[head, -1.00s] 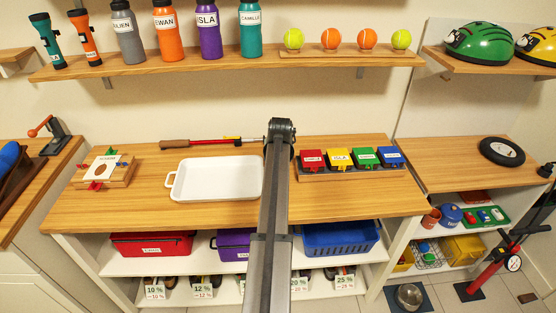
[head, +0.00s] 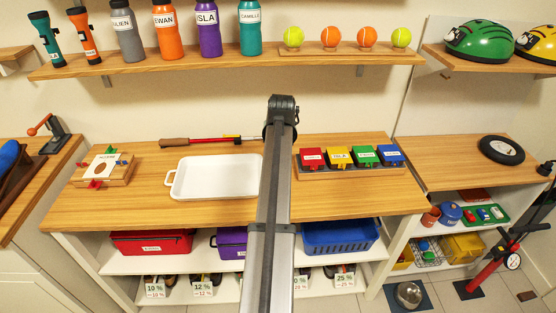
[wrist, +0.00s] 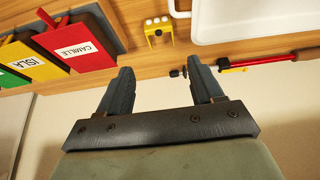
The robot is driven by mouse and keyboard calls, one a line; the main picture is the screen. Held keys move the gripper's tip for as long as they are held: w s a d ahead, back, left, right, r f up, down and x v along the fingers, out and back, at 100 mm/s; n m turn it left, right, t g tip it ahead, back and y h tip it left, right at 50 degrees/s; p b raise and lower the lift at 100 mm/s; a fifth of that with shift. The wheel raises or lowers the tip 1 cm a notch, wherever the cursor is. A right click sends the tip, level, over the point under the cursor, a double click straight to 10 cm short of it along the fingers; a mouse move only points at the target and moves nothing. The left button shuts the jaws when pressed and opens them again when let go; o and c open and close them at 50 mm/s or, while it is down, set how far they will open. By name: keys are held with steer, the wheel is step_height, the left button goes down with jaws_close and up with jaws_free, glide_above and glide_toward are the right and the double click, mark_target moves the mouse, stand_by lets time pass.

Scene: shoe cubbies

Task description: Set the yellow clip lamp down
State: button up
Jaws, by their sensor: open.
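The yellow clip lamp, a small yellow piece with white round spots on top, appears to be the one resting on the wooden counter in the wrist view (wrist: 158,31). It lies between the red box and the white tray, apart from my gripper. My gripper (wrist: 161,68) is open, with nothing between its two dark fingers. In the head view my arm covers the gripper and the lamp.
The white tray (head: 182,194) is left of my arm. A rack of coloured boxes (head: 352,172) stands to the right. A red-shafted tool (head: 210,140) lies along the back. A shelf (head: 220,65) with bottles and balls hangs above.

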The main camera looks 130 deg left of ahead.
steer(key=shift+g, duration=0.4)
steer(key=w+d+f, duration=0.3)
steer(key=f, duration=0.2)
steer(key=w+d+f, duration=0.2)
steer(key=f, duration=0.1)
steer(key=shift+w+d, duration=0.3)
steer(key=shift+w, duration=0.05)
steer(key=shift+w+d+g+y, duration=0.1)
steer(key=shift+d+g+y, duration=0.2)
steer(key=shift+y, duration=0.1)
steer(key=shift+r+g+y, duration=0.3)
step_height(320, 180, up, 4)
steer(key=s+a+g+y, duration=0.2)
steer(key=x, duration=1.4)
steer(key=shift+w+a, duration=0.2)
steer(key=shift+a, duration=0.1)
